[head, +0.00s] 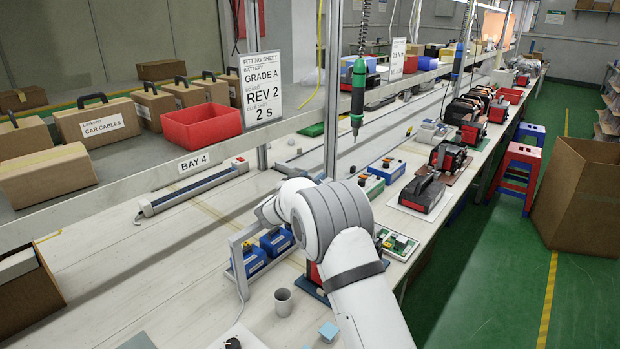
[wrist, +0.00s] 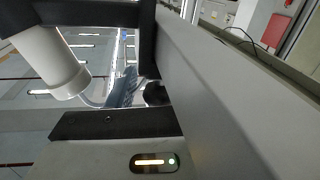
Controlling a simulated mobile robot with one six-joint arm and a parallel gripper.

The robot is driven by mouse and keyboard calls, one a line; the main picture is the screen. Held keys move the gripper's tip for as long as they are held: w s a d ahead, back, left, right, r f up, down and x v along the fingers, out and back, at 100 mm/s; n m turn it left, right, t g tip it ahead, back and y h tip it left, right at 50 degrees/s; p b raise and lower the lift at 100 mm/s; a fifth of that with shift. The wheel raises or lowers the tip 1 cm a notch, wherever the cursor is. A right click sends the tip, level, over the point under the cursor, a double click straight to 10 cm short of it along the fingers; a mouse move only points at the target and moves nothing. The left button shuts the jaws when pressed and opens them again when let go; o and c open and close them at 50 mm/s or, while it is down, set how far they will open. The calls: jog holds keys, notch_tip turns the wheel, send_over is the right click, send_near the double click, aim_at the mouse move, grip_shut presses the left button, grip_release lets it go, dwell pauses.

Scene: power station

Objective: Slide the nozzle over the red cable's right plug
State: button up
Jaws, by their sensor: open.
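I cannot make out the red cable, its right plug or the nozzle in either view. My white arm crosses the bench in the head view, and its end bends left near two blue battery-like units (head: 276,242). My gripper's dark parts (wrist: 142,95) show in the wrist view, apart and with nothing clearly held between them. A white cylinder (wrist: 50,62) with a pale tube is at upper left there; I cannot tell what it is. The arm hides part of the bench behind it.
A metal frame (head: 238,262) stands by the blue units. A grey cup (head: 283,302) and a light blue block (head: 328,331) are in front. A green screwdriver (head: 358,95) hangs over the bench. A shelf with a red bin (head: 200,126) runs behind.

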jog(key=b+v, duration=0.1)
jog(key=v, duration=0.6)
jog(key=shift+s+a, duration=0.1)
jog(key=shift+s, duration=0.1)
jog(key=s+d+r+n+g+y, duration=0.2)
jog(key=s+d+r+n+y, duration=0.2)
jog(key=s+d+r+y, duration=0.35)
jog(key=s+d+f+g, duration=0.2)
jog(key=s+d+g, duration=0.1)
jog(key=s, duration=0.9)
jog(key=s+d+f+g, duration=0.3)
jog(key=s+d, duration=0.3)
jog(key=s, duration=0.7)
jog(key=s+d+f+m+g, duration=0.1)
jog(key=s+d+g, duration=0.4)
jog(key=s, duration=0.8)
jog(key=shift+f+y+p, duration=0.35)
jog(key=shift+f+p, duration=0.1)
jog(key=shift+f, duration=0.4)
jog(key=shift+c, duration=0.5)
